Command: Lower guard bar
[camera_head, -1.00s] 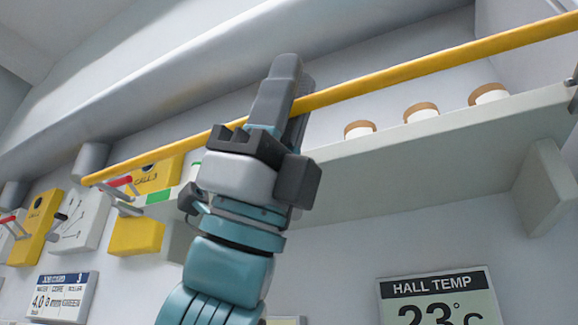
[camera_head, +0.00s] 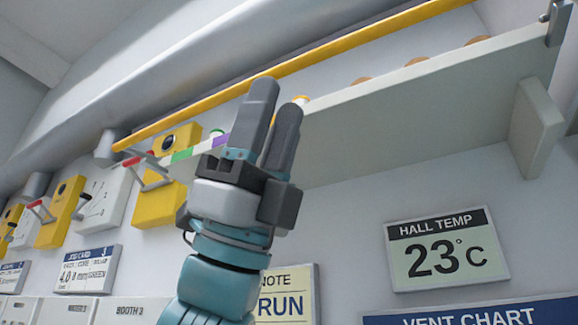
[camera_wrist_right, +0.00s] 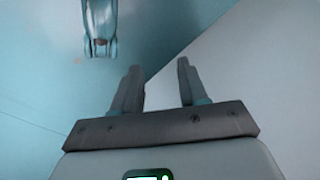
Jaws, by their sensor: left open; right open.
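The yellow guard bar (camera_head: 360,43) slants across the head view, from a low left end near a grey bracket up to the top right edge. It runs above the front edge of a pale shelf. My left gripper (camera_head: 278,91) points up in front of the shelf, open, with nothing seen between its fingers. One fingertip overlaps the bar in the picture, and the other ends just below it. I cannot tell whether either touches the bar. My right gripper (camera_wrist_right: 158,75) is open and empty in the right wrist view.
The pale shelf (camera_head: 420,105) holds several rolls, mostly hidden behind its edge. Yellow boxes with red-gripped levers (camera_head: 160,180) stand at the left. A hall temperature sign (camera_head: 447,248) hangs on the wall below the shelf. The wall around it is flat.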

